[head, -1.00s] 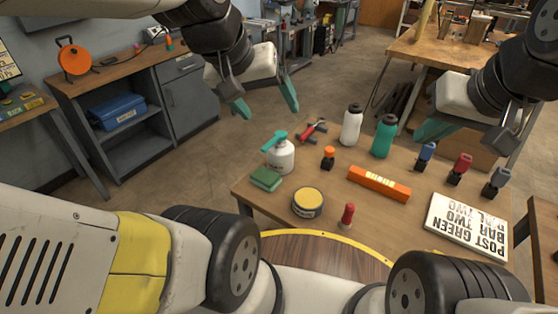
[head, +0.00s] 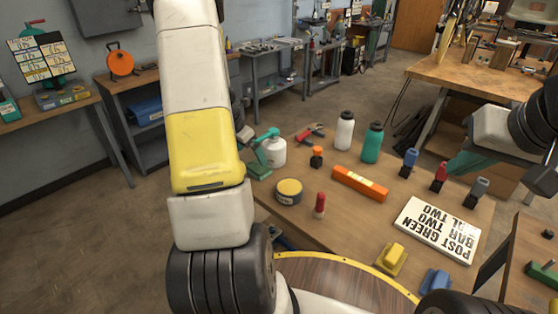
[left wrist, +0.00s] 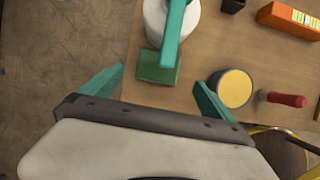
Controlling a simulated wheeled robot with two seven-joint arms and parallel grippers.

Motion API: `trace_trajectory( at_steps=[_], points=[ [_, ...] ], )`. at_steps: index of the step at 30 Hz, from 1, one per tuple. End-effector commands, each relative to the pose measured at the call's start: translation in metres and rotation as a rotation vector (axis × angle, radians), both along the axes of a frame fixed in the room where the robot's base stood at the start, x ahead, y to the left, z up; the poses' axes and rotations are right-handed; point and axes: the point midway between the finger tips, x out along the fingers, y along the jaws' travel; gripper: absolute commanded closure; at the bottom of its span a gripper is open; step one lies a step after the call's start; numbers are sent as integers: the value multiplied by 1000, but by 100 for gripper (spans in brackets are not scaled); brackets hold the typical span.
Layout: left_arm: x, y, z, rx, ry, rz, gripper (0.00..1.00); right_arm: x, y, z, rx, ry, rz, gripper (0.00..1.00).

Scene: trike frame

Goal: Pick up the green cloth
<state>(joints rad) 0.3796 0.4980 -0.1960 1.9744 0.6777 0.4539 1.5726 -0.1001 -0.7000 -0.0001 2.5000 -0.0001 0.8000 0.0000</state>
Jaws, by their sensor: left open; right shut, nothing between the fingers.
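The green cloth (head: 261,173) is a small folded pad at the table's left edge, beside the white spray bottle (head: 273,152). In the left wrist view the cloth (left wrist: 152,70) lies between the finger lines of my open left gripper (left wrist: 160,80), which is above the table and apart from it. The bottle's teal spray head (left wrist: 172,35) overlaps part of the cloth in that view. In the head view my left forearm hides most of the left gripper. My right gripper (head: 468,160) is shut and empty over the table's right side.
A yellow-lidded tin (head: 289,191), a red-handled tool (head: 319,205) and an orange bar (head: 360,183) are to the right of the cloth. White and teal bottles (head: 371,143) stand behind. A lettered sign (head: 437,228) lies at right. Floor is free left of the table.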

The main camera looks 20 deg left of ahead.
Motion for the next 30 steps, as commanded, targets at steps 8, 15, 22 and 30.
trace_trajectory(
  at_steps=[8,15,22,30],
  points=[
    [9,-2,-29,-3,5,12,0,0,0,0,0,0,0,100],
    [20,-7,-63,-4,5,8,0,0,0,0,0,0,0,100],
    [25,-9,-73,-2,2,8,0,0,0,0,0,0,0,100],
    [25,-9,-73,-2,2,6,26,0,0,0,0,0,0,100]
  ],
)
